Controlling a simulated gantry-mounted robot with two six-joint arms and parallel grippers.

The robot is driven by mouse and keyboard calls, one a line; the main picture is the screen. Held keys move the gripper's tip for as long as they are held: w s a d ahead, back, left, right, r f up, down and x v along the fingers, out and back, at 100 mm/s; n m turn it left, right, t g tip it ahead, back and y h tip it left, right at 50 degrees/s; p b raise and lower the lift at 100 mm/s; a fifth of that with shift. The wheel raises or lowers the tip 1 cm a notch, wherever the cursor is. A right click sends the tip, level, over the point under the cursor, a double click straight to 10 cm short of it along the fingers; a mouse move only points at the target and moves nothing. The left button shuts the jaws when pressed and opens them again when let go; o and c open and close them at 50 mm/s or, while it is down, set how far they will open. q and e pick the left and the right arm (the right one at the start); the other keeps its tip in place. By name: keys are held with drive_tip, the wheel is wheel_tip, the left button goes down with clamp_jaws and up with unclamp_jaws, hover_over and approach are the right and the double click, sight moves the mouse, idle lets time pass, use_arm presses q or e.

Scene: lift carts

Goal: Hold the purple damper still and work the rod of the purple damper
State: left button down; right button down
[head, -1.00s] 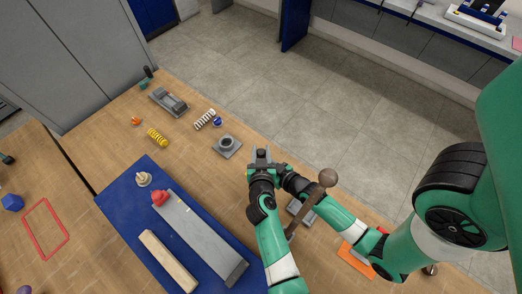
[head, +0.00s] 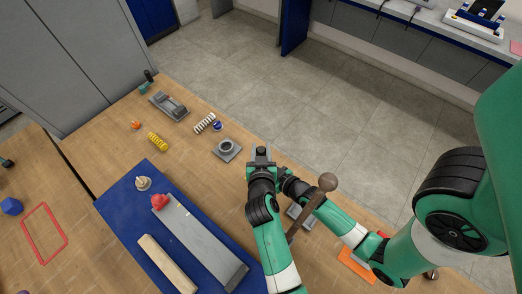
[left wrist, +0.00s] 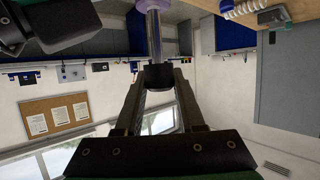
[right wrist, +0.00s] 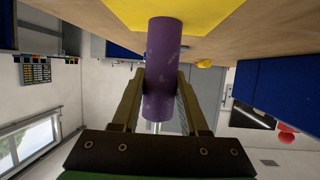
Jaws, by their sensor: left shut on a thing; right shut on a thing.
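The purple damper (right wrist: 163,60) shows in the right wrist view as a purple cylinder with its silver rod (right wrist: 168,128) below it. My right gripper (right wrist: 162,88) is shut around the purple body. In the left wrist view the rod (left wrist: 154,38) runs from the purple body (left wrist: 165,5) at the top edge to a black end piece (left wrist: 157,76). My left gripper (left wrist: 157,82) is shut on that end piece. In the head view my left gripper (head: 261,153) and right gripper (head: 281,172) are close together and hide most of the damper.
A grey block with a round socket (head: 228,149) stands just left of the grippers. A blue mat (head: 125,215) holds a grey plate, a red knob and a wooden bar. Springs and a grey fixture (head: 170,104) lie farther left. The floor beyond the table is clear.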

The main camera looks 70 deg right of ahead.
use_arm(q)
drive_tip(key=c, duration=0.5)
unclamp_jaws()
drive_tip(key=v, duration=1.2)
drive_tip(key=shift+w, duration=0.1)
use_arm(e)
drive_tip(key=shift+c, duration=1.8)
unclamp_jaws()
